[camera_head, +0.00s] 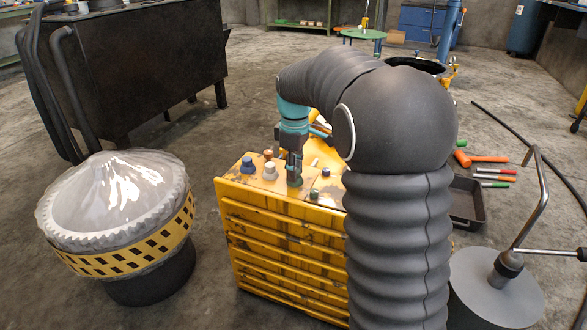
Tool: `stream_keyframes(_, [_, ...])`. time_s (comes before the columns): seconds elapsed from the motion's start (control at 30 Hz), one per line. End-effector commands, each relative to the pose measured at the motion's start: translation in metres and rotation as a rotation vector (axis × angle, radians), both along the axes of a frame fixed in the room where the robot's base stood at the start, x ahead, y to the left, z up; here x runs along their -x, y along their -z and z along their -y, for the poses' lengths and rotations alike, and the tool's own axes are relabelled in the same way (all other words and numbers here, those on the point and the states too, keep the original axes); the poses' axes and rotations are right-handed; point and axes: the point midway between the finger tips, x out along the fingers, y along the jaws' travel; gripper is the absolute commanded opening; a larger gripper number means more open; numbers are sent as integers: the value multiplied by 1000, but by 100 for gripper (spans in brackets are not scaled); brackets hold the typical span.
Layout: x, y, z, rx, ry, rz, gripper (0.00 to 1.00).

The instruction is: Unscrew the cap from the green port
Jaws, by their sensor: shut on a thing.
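A yellow ribbed transmission housing (285,240) stands on the floor in the middle, with several capped ports on its top plate. My gripper (294,181) points down at this plate and is shut on a cap, mostly hidden between the fingers. Its colour and whether it still sits on its port cannot be told. A small dark green cap (314,195) stands just right of the gripper, at the near edge. A blue cap (248,165), a white cap (270,172) and a copper-coloured cap (268,154) stand to the left.
My arm hides the housing's right part. A grey wrapped drum (125,215) with a yellow-black band stands at left. A dark bench (130,65) is behind it. At right lie a black tray (467,202), several hand tools (495,174) and a round-based metal stand (497,285).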

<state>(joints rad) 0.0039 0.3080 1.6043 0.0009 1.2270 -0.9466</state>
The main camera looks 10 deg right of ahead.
Motion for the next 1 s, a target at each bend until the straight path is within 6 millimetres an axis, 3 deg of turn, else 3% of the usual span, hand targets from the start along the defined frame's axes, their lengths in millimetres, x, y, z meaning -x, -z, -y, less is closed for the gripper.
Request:
stream_keyframes(0.23, [0, 4, 1, 2, -44, -6, 0])
stream_keyframes(0.63, [1, 6, 1, 2, -429, -10, 0])
stream_keyframes(1.0, [1, 8, 2, 2, -459, -13, 0])
